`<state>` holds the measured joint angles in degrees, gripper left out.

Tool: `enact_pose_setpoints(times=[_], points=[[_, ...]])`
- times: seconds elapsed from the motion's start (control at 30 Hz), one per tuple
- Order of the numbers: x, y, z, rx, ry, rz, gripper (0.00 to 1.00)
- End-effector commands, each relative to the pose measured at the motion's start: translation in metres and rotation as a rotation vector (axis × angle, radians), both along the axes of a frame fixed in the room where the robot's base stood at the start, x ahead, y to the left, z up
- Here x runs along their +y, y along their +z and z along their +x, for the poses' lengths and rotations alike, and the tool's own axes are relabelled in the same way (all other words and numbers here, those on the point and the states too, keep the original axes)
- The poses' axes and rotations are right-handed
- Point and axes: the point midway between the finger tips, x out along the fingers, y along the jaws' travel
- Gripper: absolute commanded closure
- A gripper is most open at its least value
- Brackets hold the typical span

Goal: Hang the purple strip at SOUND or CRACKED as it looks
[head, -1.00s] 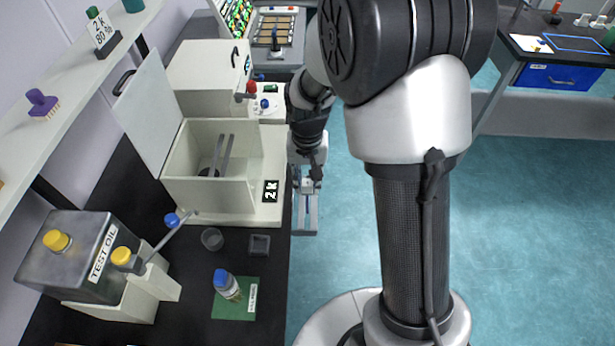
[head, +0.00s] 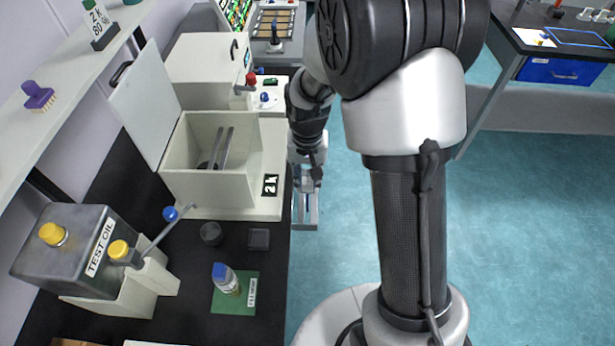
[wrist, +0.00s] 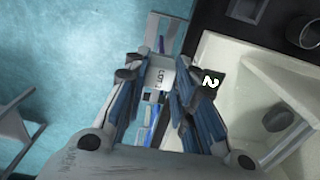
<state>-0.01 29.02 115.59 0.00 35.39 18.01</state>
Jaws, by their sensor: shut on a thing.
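My gripper (wrist: 160,90) is shut on a pale holder (wrist: 160,73) with dark lettering. A narrow frame (wrist: 166,30) extends beyond the fingertips, and a thin purple-blue strip (wrist: 162,44) shows inside it. The strip's surface is too small to judge as sound or cracked. In the head view my gripper (head: 307,180) points down just right of the bench edge, with the pale frame (head: 305,212) below it over the floor. No place marked SOUND or CRACKED can be read in these views.
An open white box (head: 210,188) with a "2 k" label stands left of my gripper. A test oil can (head: 70,255), two small dark cups and a blue-capped bottle (head: 226,280) on a green mat share the bench. Another bench with a blue drawer (head: 565,70) stands far right.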

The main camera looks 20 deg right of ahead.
Motion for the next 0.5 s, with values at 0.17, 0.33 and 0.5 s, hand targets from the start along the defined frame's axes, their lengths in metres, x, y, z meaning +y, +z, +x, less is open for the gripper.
enact_pose_setpoints(times=[0.17, 0.33, 0.5], points=[[0.0, -0.004, 0.0, 0.0, 0.0, 0.0, 0.99], [0.0, -0.013, 0.0, 0.001, 0.0, 0.0, 0.99], [0.0, -0.021, 0.0, 0.0, 0.0, 0.0, 0.99]])
